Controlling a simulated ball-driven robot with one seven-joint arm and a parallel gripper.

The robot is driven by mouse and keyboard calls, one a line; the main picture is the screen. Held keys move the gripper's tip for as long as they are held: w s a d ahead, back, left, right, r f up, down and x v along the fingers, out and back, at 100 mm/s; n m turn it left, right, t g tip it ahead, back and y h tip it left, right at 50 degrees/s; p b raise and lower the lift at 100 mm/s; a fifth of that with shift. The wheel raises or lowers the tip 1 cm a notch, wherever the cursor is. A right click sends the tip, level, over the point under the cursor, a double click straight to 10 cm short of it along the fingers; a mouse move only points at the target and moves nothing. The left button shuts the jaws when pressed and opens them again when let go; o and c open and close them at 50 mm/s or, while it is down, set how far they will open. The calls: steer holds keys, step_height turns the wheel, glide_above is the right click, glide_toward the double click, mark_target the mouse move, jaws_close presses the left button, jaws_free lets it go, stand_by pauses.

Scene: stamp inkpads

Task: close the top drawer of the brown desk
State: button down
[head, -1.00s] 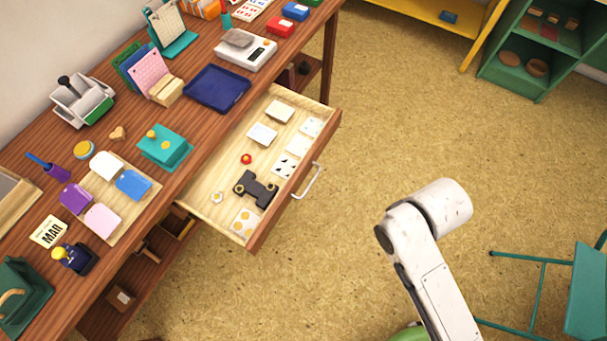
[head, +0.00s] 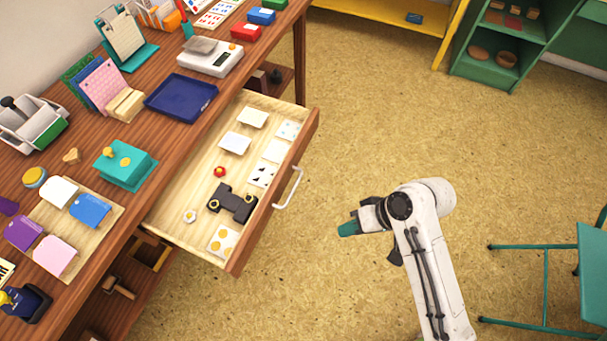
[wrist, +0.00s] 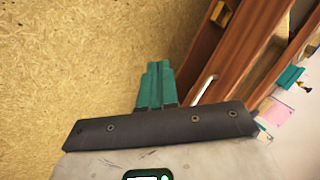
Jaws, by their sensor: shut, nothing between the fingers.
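The brown desk (head: 155,205) stands at the left in the head view. Its top drawer (head: 275,195) is pulled out, showing cards, a black object and small items inside. The drawer has a pale bar handle (head: 288,188) on its front. My gripper (head: 347,229) has teal fingers, is shut and empty, and is to the right of the drawer front, apart from it. In the wrist view the shut teal fingers (wrist: 156,83) point over the floor, with the drawer handle (wrist: 206,86) just to their right.
A teal chair (head: 590,270) stands at the right. A green shelf (head: 500,60) and a yellow shelf (head: 385,18) are at the back. The desktop holds a blue tray (head: 181,97), a scale (head: 210,58) and stamp items. The floor between the drawer and chair is mostly open.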

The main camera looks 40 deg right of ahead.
steer(key=w+d+f+m+t+y+b, duration=0.3)
steer(key=w+d+f+m+t+b, duration=0.1)
steer(key=w+t+b, duration=0.25)
steer(key=m+t+b, duration=0.4)
steer(key=t+b, duration=0.1)
glide_toward(295, 158)
steer(key=b+x, duration=0.1)
steer(key=x, duration=0.6)
steer(key=shift+d+f, duration=0.1)
steer(key=shift+w+a, duration=0.3)
steer(key=shift+w, duration=0.15)
steer(key=b+x, duration=0.2)
steer(key=x, duration=0.7)
steer(key=b+x, duration=0.2)
steer(key=x, duration=0.7)
steer(key=b+x, duration=0.2)
steer(key=x, duration=0.7)
steer(key=shift+s+a+f, duration=0.1)
steer(key=shift+a+f, duration=0.1)
steer(key=shift+a, duration=0.2)
steer(key=shift+w+a, duration=0.1)
steer(key=shift+w, duration=0.15)
steer(key=shift+w+r, duration=0.1)
steer(key=shift+r, duration=0.2)
